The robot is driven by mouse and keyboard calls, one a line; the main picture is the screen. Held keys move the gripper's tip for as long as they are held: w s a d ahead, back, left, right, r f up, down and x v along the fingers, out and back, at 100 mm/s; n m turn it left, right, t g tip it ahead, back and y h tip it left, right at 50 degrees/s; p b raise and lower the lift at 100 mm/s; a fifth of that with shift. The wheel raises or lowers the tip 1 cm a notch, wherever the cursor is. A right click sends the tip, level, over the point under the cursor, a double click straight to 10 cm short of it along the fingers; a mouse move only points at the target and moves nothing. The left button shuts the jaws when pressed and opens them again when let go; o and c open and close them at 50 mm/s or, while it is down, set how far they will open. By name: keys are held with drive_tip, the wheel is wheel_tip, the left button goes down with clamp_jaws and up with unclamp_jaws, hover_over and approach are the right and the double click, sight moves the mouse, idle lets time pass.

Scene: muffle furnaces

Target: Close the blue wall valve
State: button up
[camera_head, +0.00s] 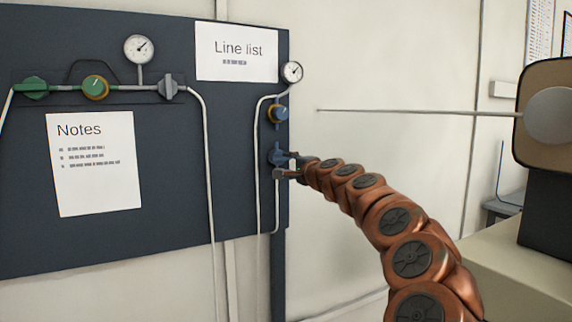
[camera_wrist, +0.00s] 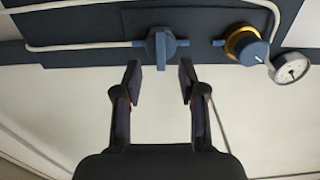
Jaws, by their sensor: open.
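The blue wall valve (camera_head: 276,155) sits on a thin pipe at the right edge of the dark wall panel. In the wrist view the blue valve (camera_wrist: 160,44) is straight ahead of my fingers, on a pipe running across the picture. Its handle appears to stand across the pipe there, but its exact turn is hard to tell. My gripper (camera_head: 286,165) is at the valve in the head view, partly covering it. In the wrist view my gripper (camera_wrist: 160,72) is open and empty, its fingertips on either side of the valve's line and apparently just short of it.
Above the valve are a blue regulator knob with a yellow ring (camera_head: 277,113) and a gauge (camera_head: 292,72). The knob (camera_wrist: 246,45) is right of the valve in the wrist view. A green valve (camera_head: 30,88) is far left. A pale bench (camera_head: 515,275) stands lower right.

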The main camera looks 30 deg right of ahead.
drive_tip(key=s, duration=0.4)
drive_tip(key=shift+a, duration=0.2)
idle(0.6)
